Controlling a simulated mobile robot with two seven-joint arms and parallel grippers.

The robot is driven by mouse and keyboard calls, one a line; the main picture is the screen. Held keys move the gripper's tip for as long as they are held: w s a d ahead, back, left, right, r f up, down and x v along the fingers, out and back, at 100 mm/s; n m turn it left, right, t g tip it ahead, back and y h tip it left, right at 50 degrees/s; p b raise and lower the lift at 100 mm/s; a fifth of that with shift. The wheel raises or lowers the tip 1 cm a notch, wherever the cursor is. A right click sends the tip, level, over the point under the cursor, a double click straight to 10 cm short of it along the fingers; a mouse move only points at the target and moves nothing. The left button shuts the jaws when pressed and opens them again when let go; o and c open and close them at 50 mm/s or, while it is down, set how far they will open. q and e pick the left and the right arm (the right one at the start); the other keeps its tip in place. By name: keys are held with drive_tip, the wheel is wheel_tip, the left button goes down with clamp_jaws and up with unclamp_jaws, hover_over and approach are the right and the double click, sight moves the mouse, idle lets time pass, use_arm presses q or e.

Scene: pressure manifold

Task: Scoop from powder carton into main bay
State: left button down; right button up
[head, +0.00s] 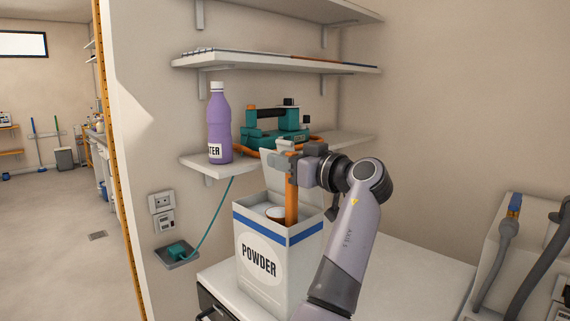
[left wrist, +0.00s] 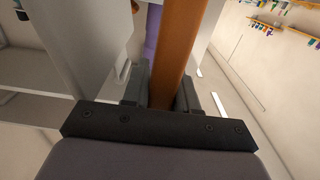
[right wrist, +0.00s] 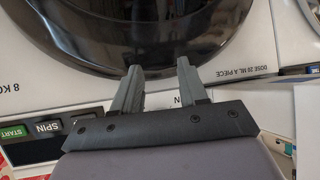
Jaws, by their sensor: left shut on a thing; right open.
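The white powder carton (head: 275,275) with a blue band and a POWDER label stands open-topped on a white surface in the head view. My left gripper (head: 287,161) is above the carton and shut on the upright orange handle of the scoop (head: 291,203). The scoop's lower end is inside the carton, by a pale round shape; how much powder it holds is hidden. In the left wrist view the orange handle (left wrist: 181,45) runs between the fingers. My right gripper (right wrist: 158,78) is open and empty, in front of a washing machine (right wrist: 235,82). I cannot make out the main bay.
A purple bottle (head: 218,125) and a teal device (head: 275,134) with a black handle stand on the shelf (head: 200,166) behind the carton. A teal cord runs to a wall box (head: 177,254). Grey hoses (head: 537,262) rise at the right. The white top right of the carton is clear.

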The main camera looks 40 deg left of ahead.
use_arm(q)
wheel_tip(320, 180, up, 7)
drive_tip(key=p, duration=0.3)
drive_tip(key=shift+p, duration=0.4)
idle(0.4)
drive_tip(key=shift+a+f, duration=0.1)
idle(0.3)
